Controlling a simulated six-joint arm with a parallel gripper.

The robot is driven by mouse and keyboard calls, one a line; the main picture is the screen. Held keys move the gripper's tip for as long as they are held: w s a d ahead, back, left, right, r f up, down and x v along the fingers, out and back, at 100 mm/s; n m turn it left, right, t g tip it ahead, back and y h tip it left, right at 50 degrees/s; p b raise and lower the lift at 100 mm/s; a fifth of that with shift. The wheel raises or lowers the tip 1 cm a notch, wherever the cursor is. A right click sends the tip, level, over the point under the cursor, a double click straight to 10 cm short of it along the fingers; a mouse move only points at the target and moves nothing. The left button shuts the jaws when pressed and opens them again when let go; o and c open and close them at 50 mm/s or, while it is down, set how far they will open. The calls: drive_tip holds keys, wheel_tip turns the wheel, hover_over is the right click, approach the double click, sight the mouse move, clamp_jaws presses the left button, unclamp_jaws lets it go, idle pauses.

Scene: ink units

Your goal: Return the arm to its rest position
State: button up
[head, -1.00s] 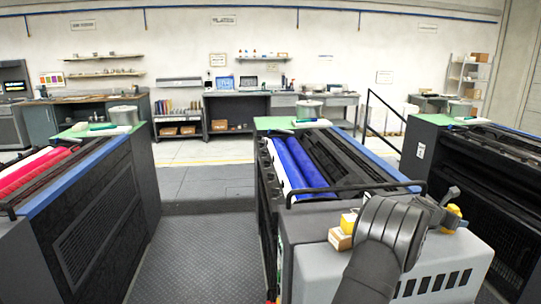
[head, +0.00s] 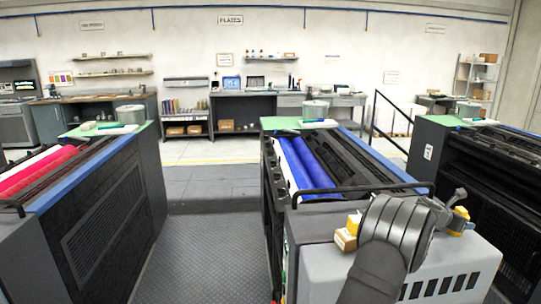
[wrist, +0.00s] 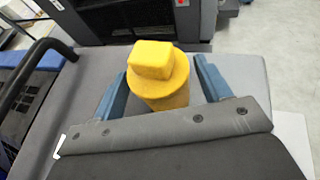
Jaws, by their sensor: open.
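My gripper (head: 450,208) is at the right end of my dark arm, low over the grey top of the middle machine (head: 440,265). In the wrist view its two blue fingers (wrist: 160,68) are spread apart. A yellow cylinder (wrist: 165,96) with a yellow block-shaped top shows between them. Part of this yellow thing (head: 460,219) also shows beside the gripper in the head view. I cannot tell whether either finger touches it. The gripper's dark body hides its lower part in the wrist view.
A small tan and yellow box (head: 346,239) lies on the machine left of my arm. A black bar (head: 360,189) crosses the machine just behind my arm. Blue rollers (head: 305,165) lie beyond it. Other machines stand left (head: 100,215) and right (head: 480,170), with a grey aisle (head: 205,250) between left and middle.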

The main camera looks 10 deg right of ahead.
sight(461, 209)
drive_tip(key=v, duration=0.9)
drive_tip(key=shift+a+r, duration=0.2)
drive_tip(key=shift+a, duration=0.05)
drive_tip(key=x, duration=1.1)
drive_tip(key=shift+d+f, duration=0.3)
drive_tip(key=shift+f, duration=0.05)
drive_tip(key=shift+w+d+r, duration=0.1)
drive_tip(key=shift+d+r, duration=0.05)
drive_tip(key=shift+d, duration=0.1)
wheel_tip(461, 209, up, 4)
drive_tip(key=shift+a+f, duration=0.1)
drive_tip(key=shift+f, duration=0.05)
drive_tip(key=s+d+r, duration=0.2)
drive_tip(key=s+r, duration=0.5)
drive_tip(key=s, duration=0.4)
drive_tip(key=s+a+n+t+y, duration=0.1)
drive_tip(key=s+a, duration=0.3)
drive_tip(key=a, duration=1.7)
drive_tip(key=shift+n+t, duration=0.7)
drive_tip(key=shift+t, duration=0.1)
drive_tip(key=shift+f, duration=0.15)
